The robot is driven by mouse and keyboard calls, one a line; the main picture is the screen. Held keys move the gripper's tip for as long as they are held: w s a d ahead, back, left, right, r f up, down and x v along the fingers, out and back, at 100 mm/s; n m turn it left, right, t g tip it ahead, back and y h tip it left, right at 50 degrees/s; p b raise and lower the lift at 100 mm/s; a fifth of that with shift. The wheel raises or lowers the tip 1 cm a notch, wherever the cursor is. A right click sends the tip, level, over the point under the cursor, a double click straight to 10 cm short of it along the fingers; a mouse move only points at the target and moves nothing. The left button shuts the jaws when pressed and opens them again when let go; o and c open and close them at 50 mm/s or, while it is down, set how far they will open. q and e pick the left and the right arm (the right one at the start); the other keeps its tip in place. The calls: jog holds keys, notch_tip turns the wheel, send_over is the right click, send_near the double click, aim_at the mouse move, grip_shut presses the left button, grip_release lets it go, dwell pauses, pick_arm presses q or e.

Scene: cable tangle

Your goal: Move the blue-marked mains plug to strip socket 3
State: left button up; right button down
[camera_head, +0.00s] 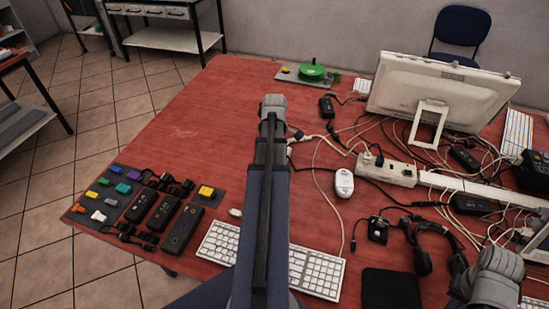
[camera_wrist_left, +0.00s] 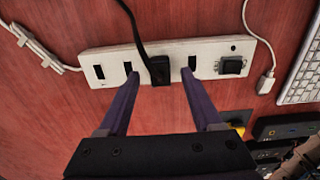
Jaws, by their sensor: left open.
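In the left wrist view a white power strip (camera_wrist_left: 112,60) lies on the red table. A black plug (camera_wrist_left: 159,70) sits on it between dark socket openings, with a black cable running up from it. I see no blue mark on this plug. My left gripper (camera_wrist_left: 159,76) is open, its two purple fingers on either side of the plug, with visible gaps. I cannot tell how high the fingertips are above the strip. A dark rocker switch (camera_wrist_left: 232,66) is at the strip's right end. In the head view my left arm hides this area.
A second white strip (camera_head: 388,169) with plugs and tangled cables lies right of a mouse (camera_head: 344,183). A keyboard (camera_head: 318,272) lies in front. Dark devices (camera_head: 163,212) and coloured blocks are at the left. The table's back left (camera_head: 215,110) is clear.

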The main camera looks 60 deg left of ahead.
pick_arm(q)
notch_tip(320, 180, up, 6)
jog(key=p, duration=0.5)
jog(key=shift+f, duration=0.1)
